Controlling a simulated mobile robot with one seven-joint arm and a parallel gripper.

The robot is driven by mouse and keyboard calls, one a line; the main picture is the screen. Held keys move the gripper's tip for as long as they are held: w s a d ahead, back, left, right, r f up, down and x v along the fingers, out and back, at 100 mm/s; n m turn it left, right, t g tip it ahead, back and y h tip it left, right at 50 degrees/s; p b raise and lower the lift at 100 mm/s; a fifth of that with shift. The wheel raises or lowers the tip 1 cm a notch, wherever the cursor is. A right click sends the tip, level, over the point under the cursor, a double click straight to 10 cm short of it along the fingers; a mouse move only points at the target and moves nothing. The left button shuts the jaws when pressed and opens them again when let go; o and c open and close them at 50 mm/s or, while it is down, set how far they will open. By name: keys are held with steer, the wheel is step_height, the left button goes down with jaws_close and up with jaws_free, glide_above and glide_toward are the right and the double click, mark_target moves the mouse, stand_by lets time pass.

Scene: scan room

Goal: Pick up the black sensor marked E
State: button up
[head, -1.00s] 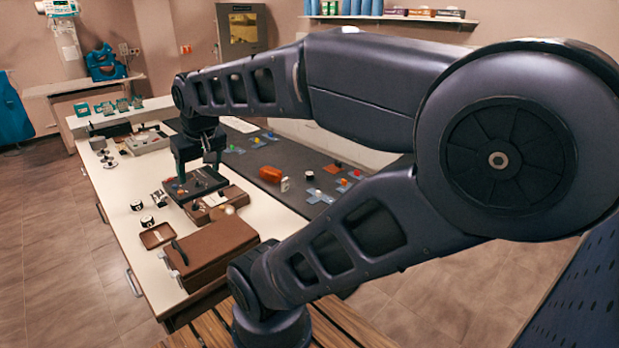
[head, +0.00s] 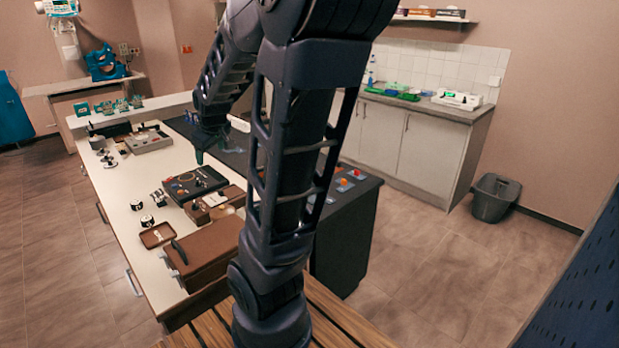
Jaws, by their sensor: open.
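Small black-and-white round pieces stand on the white worktop, one piece (head: 136,205) behind another (head: 147,221), left of the black case. More small dark pieces (head: 108,160) lie farther back on the worktop. No letter E is readable at this size, so I cannot tell which thing is the black sensor. My gripper (head: 200,157) hangs from the arm near the border of the white worktop and the dark surface, beyond the black case. It is open, and nothing shows in it. My arm hides much of the dark surface.
A black case (head: 194,183) with small parts lies on the white worktop (head: 120,215). Nearby are a brown tray (head: 157,235) and a large brown case (head: 206,253). A grey device (head: 148,139) sits at the back. A bin (head: 494,197) stands on the floor at right.

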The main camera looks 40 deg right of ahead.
steer(key=w+d+f+n+h, duration=0.2)
steer(key=w+d+f, duration=0.25)
steer(key=d, duration=0.35)
steer(key=w+d+f+n+h, duration=0.1)
steer(key=w+d+f+n, duration=0.1)
steer(key=w+d+f, duration=0.35)
steer(key=w+d+f+n+h, duration=0.25)
steer(key=d+f, duration=0.25)
steer(key=d, duration=0.5)
steer(key=s+d+f+n+h, duration=0.1)
steer(key=d+f+n, duration=0.4)
steer(key=d, duration=0.2)
steer(key=s+d+f+n+t+h, duration=0.1)
steer(key=d+f+n, duration=0.4)
steer(key=d, duration=0.3)
steer(key=s+d+f+n+t+h, duration=0.1)
steer(key=s+d+f+n+h, duration=0.1)
steer(key=d+f+n, duration=0.3)
steer(key=shift+d+f, duration=0.2)
steer(key=shift+d, duration=0.7)
steer(key=shift+d+f, duration=0.15)
steer(key=shift+d, duration=0.7)
steer(key=shift+s+d+f+n+t, duration=0.25)
steer(key=shift+d+f+n+t, duration=0.2)
steer(key=shift+d+n, duration=0.2)
steer(key=x, duration=1)
steer(key=shift+w+f, duration=0.25)
steer(key=shift+w, duration=0.05)
steer(key=c, duration=1.1)
